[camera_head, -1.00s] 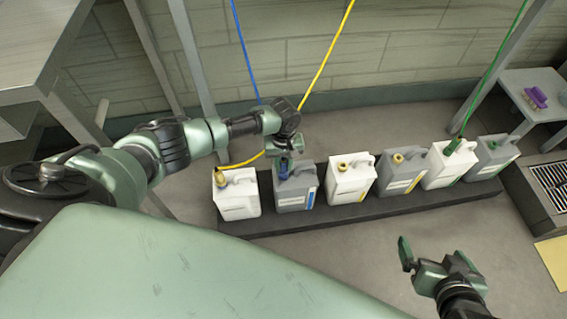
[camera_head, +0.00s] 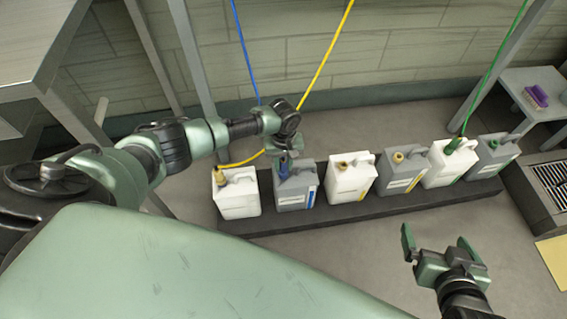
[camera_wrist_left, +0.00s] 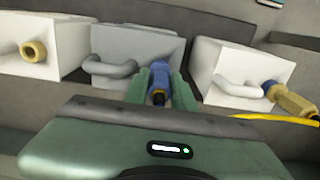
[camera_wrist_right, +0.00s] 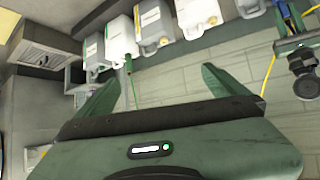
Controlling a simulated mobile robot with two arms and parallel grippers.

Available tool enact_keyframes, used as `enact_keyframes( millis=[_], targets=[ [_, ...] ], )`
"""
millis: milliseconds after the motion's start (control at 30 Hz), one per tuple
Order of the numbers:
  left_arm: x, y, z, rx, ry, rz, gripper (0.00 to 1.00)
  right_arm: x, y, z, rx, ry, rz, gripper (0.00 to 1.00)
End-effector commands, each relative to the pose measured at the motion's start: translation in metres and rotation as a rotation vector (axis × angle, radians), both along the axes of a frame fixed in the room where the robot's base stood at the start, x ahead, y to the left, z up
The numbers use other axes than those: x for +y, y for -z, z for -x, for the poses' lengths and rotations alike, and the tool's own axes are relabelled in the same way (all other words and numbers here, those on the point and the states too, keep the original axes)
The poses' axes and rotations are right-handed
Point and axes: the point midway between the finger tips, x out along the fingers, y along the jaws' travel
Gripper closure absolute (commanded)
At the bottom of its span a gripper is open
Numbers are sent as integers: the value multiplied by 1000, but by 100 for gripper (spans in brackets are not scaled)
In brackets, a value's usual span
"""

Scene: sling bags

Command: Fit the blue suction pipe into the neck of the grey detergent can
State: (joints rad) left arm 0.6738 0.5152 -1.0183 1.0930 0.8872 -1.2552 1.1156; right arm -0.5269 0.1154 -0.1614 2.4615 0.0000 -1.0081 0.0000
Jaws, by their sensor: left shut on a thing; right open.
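The grey detergent can (camera_head: 296,190) with a blue stripe stands second from the left in the row. My left gripper (camera_head: 284,152) is right above its neck, shut on the blue suction pipe (camera_head: 283,171). In the left wrist view the blue pipe (camera_wrist_left: 160,72) sits between the two green fingers, beside the handle of the grey can (camera_wrist_left: 135,42). Its lower end is at the neck opening, but the fingers hide how deep it sits. My right gripper (camera_head: 436,250) is open and empty, in front of the row and to the right.
A white can (camera_head: 237,197) with a yellow pipe stands just left, another white can (camera_head: 350,182) just right. More white and grey cans continue right on the dark plinth (camera_head: 380,205). A blue hose (camera_head: 246,55) and a yellow hose (camera_head: 328,55) hang behind my left gripper.

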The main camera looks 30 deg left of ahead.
Motion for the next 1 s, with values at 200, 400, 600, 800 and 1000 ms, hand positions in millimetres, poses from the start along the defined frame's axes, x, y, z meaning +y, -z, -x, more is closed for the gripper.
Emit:
enact_keyframes(
  millis=[200, 400, 600, 800, 1000],
  targets=[
    [0, 2, 0, 0, 0, 0, 100, 2, -3, -4, -24, -2, -6, 0],
    [0, 2, 0, 0, 0, 0, 50, 2, -4, -4, -26, -2, -6, 0],
    [0, 2, 0, 0, 0, 0, 50, 2, -4, -4, -25, -2, -6, 0],
    [0, -4, 0, 0, 0, 0, 50, -2, 2, 4, 25, 2, 6, 0],
    [0, -22, 0, -1, 1, 1, 50, -13, 24, 36, 206, 15, 45, 0]
  ],
)
